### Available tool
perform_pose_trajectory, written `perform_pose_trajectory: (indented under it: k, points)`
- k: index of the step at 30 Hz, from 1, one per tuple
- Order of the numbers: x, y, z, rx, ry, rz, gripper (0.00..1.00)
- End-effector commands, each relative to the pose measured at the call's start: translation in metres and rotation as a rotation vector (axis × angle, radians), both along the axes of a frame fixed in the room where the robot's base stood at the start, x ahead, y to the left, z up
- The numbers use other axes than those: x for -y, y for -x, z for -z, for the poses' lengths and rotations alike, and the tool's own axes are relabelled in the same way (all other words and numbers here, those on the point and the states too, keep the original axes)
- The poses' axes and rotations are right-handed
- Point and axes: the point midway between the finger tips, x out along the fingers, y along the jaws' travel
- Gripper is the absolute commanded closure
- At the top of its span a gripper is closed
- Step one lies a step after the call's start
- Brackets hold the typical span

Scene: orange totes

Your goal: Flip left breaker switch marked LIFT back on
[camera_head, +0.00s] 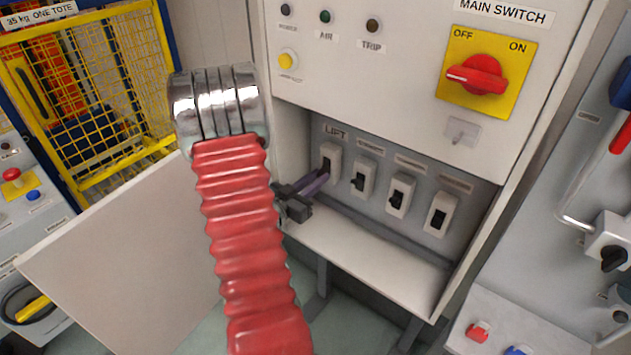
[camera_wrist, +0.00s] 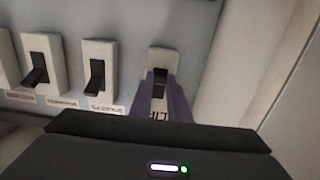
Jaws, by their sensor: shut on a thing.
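The LIFT breaker switch (camera_head: 334,150) is the leftmost in a row of white breakers inside the open cabinet, under its LIFT label (camera_head: 335,131). My gripper (camera_head: 325,174) reaches in from the left with its purple fingers at this switch. In the wrist view the LIFT breaker (camera_wrist: 163,58) is at the right of the row, and my gripper's fingers (camera_wrist: 161,84) lie on both sides of its dark lever (camera_wrist: 160,80). The gripper is shut on the lever. The fingers partly hide it, so I cannot tell whether it is on or off.
Other breakers (camera_head: 401,193) stand close to the right of LIFT, with dark levers. The cabinet's upper panel (camera_head: 370,90) overhangs them and carries a red main switch (camera_head: 475,75). A shelf edge (camera_head: 370,255) lies below. An open white door (camera_head: 120,255) is at left.

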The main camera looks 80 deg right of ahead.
Motion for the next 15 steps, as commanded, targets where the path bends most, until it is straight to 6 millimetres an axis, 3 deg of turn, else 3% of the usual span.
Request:
perform_pose_trajectory:
  k: [15]
  points:
    - [0.002,-0.006,-0.018,0.093,-0.189,-0.013,1.0]
